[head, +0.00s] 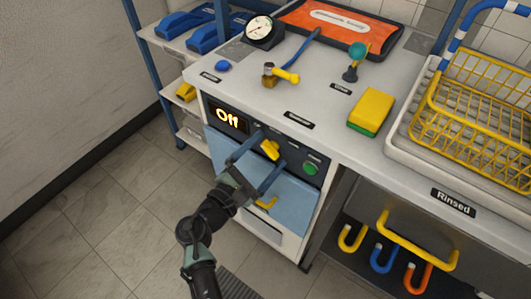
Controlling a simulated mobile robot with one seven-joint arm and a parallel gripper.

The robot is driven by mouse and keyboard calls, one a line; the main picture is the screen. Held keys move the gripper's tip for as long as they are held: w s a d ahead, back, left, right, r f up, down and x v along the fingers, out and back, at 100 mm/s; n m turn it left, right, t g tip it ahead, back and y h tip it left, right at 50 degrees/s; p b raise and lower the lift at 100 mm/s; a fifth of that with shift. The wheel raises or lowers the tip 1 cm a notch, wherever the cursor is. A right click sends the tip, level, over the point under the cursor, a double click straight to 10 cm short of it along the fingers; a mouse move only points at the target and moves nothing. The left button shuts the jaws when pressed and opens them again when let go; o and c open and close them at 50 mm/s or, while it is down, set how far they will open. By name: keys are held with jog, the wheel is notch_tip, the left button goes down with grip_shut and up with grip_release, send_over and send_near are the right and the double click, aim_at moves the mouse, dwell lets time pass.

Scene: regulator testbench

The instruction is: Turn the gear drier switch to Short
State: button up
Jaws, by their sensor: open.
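The gear drier's front panel (292,160) is dark, with a lit display (228,118) that reads "Off". A yellow switch knob (270,149) sits on the panel, right of the display. My gripper (268,151) is open in front of the panel, its two blue fingers spread to either side of the yellow knob. Whether either finger touches the knob cannot be told. A green round button (310,168) is to the right of the knob. Any position marks around the knob are too small or hidden to read.
A light blue door with a yellow handle (266,203) lies below the panel, partly behind my gripper. The worktop above holds a gauge (264,30), a brass valve with yellow handle (281,74), and a sponge (371,112). A yellow rack (470,100) stands right.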

jog(key=c, duration=1.4)
jog(key=shift+f+m+b, duration=0.1)
jog(key=shift+m+b, duration=0.2)
jog(key=shift+f+m+b, duration=0.1)
jog(key=shift+m+b, duration=0.75)
jog(key=shift+m, duration=0.05)
jog(key=m+b, duration=0.2)
jog(key=m, duration=0.1)
jog(key=shift+b, duration=0.4)
jog(key=shift+m+b, duration=1.55)
jog(key=shift+m, duration=0.55)
jog(key=o, duration=1.4)
jog(key=shift+r, duration=0.2)
